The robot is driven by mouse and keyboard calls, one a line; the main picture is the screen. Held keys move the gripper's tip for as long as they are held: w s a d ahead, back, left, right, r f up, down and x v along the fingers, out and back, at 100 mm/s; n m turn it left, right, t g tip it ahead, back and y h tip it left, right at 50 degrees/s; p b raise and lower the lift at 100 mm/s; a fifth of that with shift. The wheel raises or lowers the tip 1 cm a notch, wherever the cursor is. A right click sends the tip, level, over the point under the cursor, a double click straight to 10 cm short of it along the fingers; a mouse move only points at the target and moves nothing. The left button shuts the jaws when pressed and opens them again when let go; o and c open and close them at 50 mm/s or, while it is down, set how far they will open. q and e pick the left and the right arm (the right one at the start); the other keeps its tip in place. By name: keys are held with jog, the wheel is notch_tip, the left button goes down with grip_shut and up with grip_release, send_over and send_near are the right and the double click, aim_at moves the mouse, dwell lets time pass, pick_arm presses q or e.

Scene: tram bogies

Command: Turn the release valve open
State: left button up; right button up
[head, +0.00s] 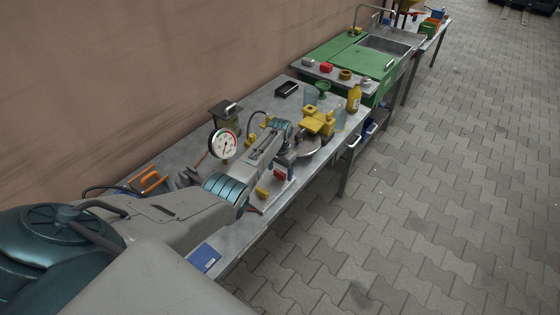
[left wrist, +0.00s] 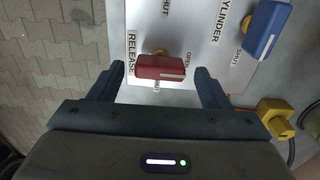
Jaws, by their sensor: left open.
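The release valve's red handle (left wrist: 160,67) shows in the left wrist view beside the word RELEASE. It lies crosswise in the picture, with a white line toward its right end. OPEN is printed at its right and a partly hidden SHUT just below it. My left gripper (left wrist: 157,78) is open, one finger to each side of the red handle, with a gap on both sides. In the head view my left gripper (head: 284,160) is above a small red part (head: 280,175) on the bench, apparently this handle. My right gripper is out of view.
A blue handle (left wrist: 265,28) marked CYLINDER stands right of the release valve, and a yellow fitting (left wrist: 276,118) is lower right. In the head view a round gauge (head: 223,144) stands beside my forearm, and a yellow device (head: 317,122) and yellow bottle (head: 354,98) are farther along the bench.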

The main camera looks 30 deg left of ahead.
aim_at(280, 172)
pick_arm(q)
notch_tip(280, 172, up, 10)
jog(key=b, duration=0.1)
jog(key=shift+b, duration=0.3)
dwell(0.4)
